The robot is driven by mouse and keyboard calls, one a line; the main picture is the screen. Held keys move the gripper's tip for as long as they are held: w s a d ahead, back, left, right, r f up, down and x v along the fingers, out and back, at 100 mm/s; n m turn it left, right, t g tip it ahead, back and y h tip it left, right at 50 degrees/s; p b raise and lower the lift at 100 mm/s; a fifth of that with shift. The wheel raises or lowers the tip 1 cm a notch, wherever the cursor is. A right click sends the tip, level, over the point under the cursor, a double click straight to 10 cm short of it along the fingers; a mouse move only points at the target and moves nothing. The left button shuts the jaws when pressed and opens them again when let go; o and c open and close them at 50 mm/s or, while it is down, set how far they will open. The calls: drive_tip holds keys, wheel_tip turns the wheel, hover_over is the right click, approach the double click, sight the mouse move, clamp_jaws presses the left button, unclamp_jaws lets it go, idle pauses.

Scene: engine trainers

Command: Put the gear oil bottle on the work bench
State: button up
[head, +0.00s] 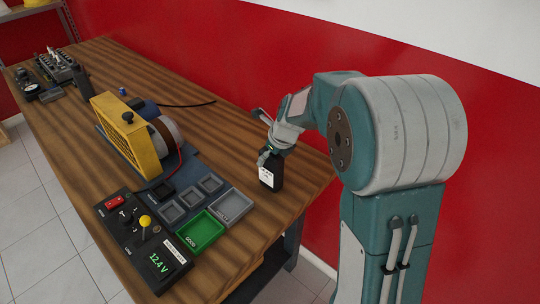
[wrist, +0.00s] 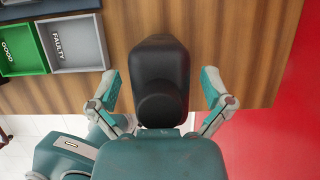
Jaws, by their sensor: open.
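The gear oil bottle, black with a white label (head: 270,177), stands upright and appears to rest on the wooden work bench (head: 225,130) near its right end. In the wrist view the dark bottle (wrist: 160,62) lies between the two fingers of my gripper (wrist: 160,88). The fingers are open, with a gap visible on each side of the bottle. In the head view my gripper (head: 266,157) is at the upper part of the bottle and hides some of it. The bottle's base contact is hard to make out.
A green GOOD tray (head: 201,231) and grey FAULTY tray (head: 231,206) lie left of the bottle. A yellow-guarded machine (head: 130,135) and a tester reading 12.4 V (head: 160,262) stand farther left. The bench edge and red wall (head: 330,215) are close by.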

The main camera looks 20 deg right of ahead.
drive_tip(key=v, duration=1.2)
drive_tip(key=s+a+r+n+t+h, duration=0.1)
drive_tip(key=s+n, duration=1.1)
drive_tip(key=n, duration=0.2)
drive_tip(key=s+a+r+n+h, duration=0.1)
drive_tip(key=s+n, duration=1.1)
drive_tip(key=n, duration=0.3)
drive_tip(key=shift+s+a+t+h, duration=0.15)
drive_tip(key=shift+a+t+h, duration=0.15)
drive_tip(key=shift+a+t, duration=0.1)
drive_tip(key=c, duration=0.6)
